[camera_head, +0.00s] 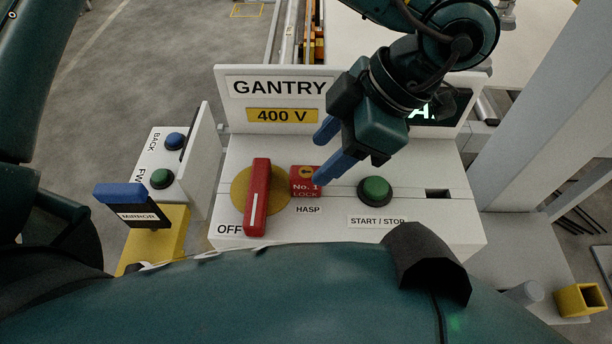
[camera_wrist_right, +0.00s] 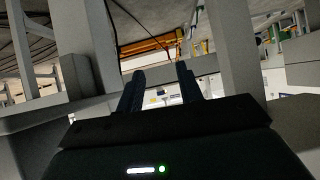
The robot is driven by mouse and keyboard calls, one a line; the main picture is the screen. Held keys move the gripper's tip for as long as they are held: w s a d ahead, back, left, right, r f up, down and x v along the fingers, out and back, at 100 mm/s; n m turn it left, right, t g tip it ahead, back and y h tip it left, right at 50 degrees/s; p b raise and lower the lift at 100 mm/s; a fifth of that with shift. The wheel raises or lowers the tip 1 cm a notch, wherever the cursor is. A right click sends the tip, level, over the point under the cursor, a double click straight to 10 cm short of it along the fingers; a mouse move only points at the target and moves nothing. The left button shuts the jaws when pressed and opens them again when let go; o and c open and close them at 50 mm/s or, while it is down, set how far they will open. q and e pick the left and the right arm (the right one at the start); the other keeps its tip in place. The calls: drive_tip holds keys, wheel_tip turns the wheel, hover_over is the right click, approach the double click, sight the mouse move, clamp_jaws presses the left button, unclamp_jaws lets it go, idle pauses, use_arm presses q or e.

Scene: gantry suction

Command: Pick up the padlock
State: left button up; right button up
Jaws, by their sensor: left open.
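The padlock (camera_head: 305,187) is a small red block marked "No. 1 LOCK". It sits at the hasp on the white console, just right of the red switch handle (camera_head: 257,197). My left gripper (camera_head: 321,160) has blue fingers, open and empty, just above and right of the padlock in the head view. The lower finger overlaps the padlock's right edge in the picture; I cannot tell if they touch. My right gripper (camera_wrist_right: 160,82) shows in the right wrist view, its dark fingers apart with nothing between them. The padlock is not visible there.
The console's upright panel (camera_head: 277,90) stands behind the padlock. A green start/stop button (camera_head: 375,190) is to its right. A side box with a blue button (camera_head: 174,141) and a green button (camera_head: 161,179) is at left, by a blue-topped mirror stand (camera_head: 120,195).

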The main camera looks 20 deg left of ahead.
sight(307, 172)
use_arm(q)
drive_tip(key=x, duration=0.2)
drive_tip(key=p+x, duration=0.1)
drive_tip(key=x, duration=0.1)
drive_tip(key=shift+s+a, duration=0.2)
drive_tip(key=shift+s, duration=0.25)
drive_tip(key=shift+a+f, duration=0.15)
drive_tip(key=shift+f, duration=0.3)
clamp_jaws()
